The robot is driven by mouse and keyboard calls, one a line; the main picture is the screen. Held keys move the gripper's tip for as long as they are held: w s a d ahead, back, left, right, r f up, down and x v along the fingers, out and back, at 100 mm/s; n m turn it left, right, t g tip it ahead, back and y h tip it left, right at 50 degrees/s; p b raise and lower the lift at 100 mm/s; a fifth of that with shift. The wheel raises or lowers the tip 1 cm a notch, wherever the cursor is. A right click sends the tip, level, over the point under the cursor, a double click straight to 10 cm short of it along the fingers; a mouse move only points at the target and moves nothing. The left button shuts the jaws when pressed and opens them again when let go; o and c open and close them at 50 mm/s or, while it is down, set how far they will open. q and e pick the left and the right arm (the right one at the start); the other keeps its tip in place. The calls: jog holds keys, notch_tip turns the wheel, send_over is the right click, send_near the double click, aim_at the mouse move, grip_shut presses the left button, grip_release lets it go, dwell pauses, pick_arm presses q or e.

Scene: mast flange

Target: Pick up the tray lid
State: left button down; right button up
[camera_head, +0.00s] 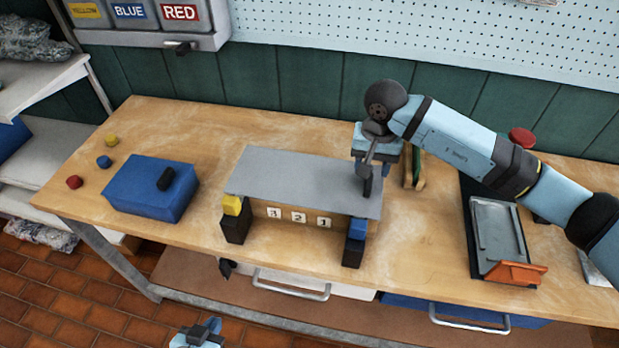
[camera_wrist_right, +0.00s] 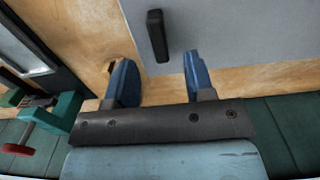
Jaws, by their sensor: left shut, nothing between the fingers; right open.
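The tray lid (camera_head: 295,178) is a flat grey plate with a black handle (camera_head: 367,186) near its right end. It lies over a wooden tray (camera_head: 285,213) whose front shows the numbers 3, 2, 1. In the right wrist view the lid (camera_wrist_right: 240,35) and its upright black handle (camera_wrist_right: 158,36) lie ahead of the fingers. My right gripper (camera_wrist_right: 158,80) is open and empty, its blue fingers short of the handle; the arm partly hides it in the head view. My left gripper (camera_head: 202,330) is shut and empty at the bottom edge, away from the lid.
Black blocks with yellow (camera_head: 231,205) and blue (camera_head: 357,228) tops stand at the tray's front corners. A blue box (camera_head: 140,190) with a black handle and several small knobs stand left. A grey metal tray with an orange end (camera_head: 498,240) is right.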

aim_at(369, 180)
notch_tip(369, 180, down, 5)
jog(key=shift+s+f+p, duration=0.1)
jog(key=shift+p, duration=0.5)
jog(key=shift+c, duration=0.5)
grip_shut()
